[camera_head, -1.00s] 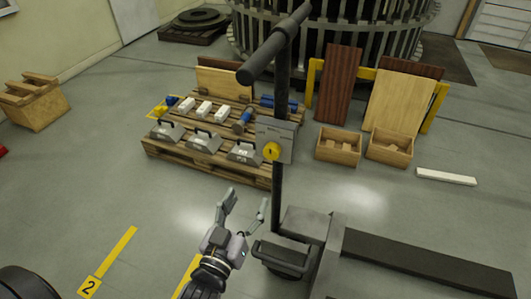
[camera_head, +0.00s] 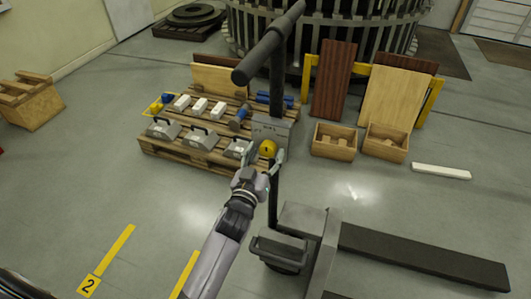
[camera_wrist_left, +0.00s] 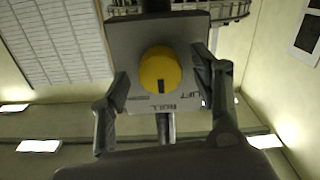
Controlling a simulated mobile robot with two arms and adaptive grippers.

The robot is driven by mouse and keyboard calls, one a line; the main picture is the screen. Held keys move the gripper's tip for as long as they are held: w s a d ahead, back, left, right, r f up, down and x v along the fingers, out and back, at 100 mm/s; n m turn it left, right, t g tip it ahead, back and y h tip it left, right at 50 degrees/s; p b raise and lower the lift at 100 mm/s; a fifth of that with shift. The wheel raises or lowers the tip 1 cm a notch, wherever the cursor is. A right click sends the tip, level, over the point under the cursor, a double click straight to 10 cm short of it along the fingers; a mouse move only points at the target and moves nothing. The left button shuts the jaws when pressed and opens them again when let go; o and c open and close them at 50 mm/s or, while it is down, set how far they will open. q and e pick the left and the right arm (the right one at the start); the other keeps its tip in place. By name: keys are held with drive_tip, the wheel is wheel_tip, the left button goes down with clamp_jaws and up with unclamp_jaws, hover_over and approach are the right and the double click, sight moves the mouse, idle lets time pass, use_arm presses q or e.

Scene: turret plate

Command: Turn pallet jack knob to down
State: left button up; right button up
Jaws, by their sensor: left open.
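The yellow pallet jack knob (camera_head: 268,147) sits on a grey plate (camera_head: 272,128) on the jack's dark upright post. My left gripper (camera_head: 264,158) is open just below and around the knob in the head view. In the left wrist view the knob (camera_wrist_left: 160,70) shows between the two spread fingers (camera_wrist_left: 160,98), with a dark mark at its lower edge. The fingers stand to either side, with gaps to the knob. The plate's lettering appears upside down there; "LIFT" is partly legible at its right. My right gripper is not in view.
The jack's dark handle (camera_head: 268,45) rises above the plate, and its forks (camera_head: 420,261) extend right. A wooden pallet (camera_head: 165,155) with tools stands behind. Wooden boxes (camera_head: 333,140) stand to the right.

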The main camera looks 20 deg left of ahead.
use_arm(q)
drive_tip(key=shift+w, duration=0.25)
drive_tip(key=shift+c, duration=0.5)
drive_tip(key=c, duration=1.1)
